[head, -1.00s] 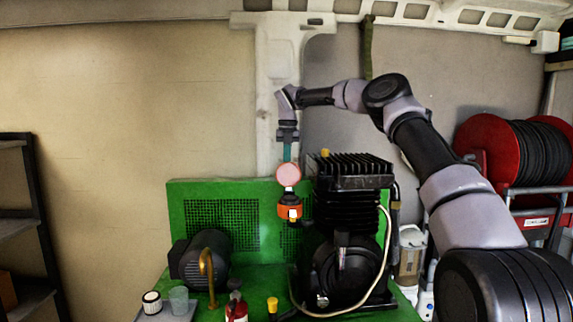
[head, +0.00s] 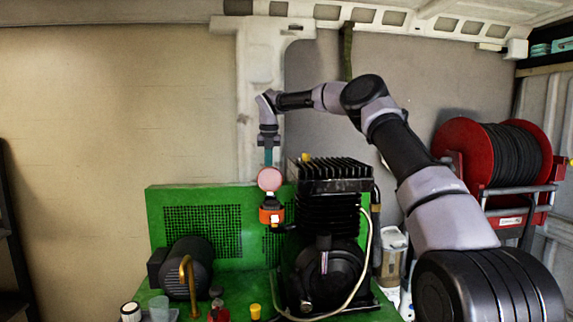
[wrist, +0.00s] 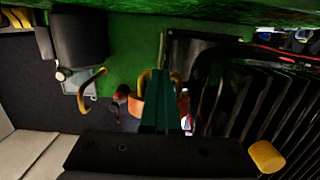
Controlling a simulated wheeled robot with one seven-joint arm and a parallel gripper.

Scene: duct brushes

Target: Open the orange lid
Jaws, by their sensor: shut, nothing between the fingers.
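In the head view, an orange part (head: 271,215), which I take for the orange lid, sits below a round pale red disc (head: 270,179) at the front of the black finned machine. My gripper (head: 268,158) points down just above the disc, its teal fingers together and empty. The disc may cover the fingertips. In the wrist view, my shut fingers (wrist: 160,82) cross in front of the orange part (wrist: 137,107) and hide much of it. I cannot tell whether they touch it.
The black finned machine (head: 332,220) stands close to the right of my gripper. A green panel with mesh (head: 155,215) is behind. A black motor (head: 192,265) and brass pipe (head: 184,275) are lower left. A red hose reel (head: 455,150) is at right. Space left of my gripper is open.

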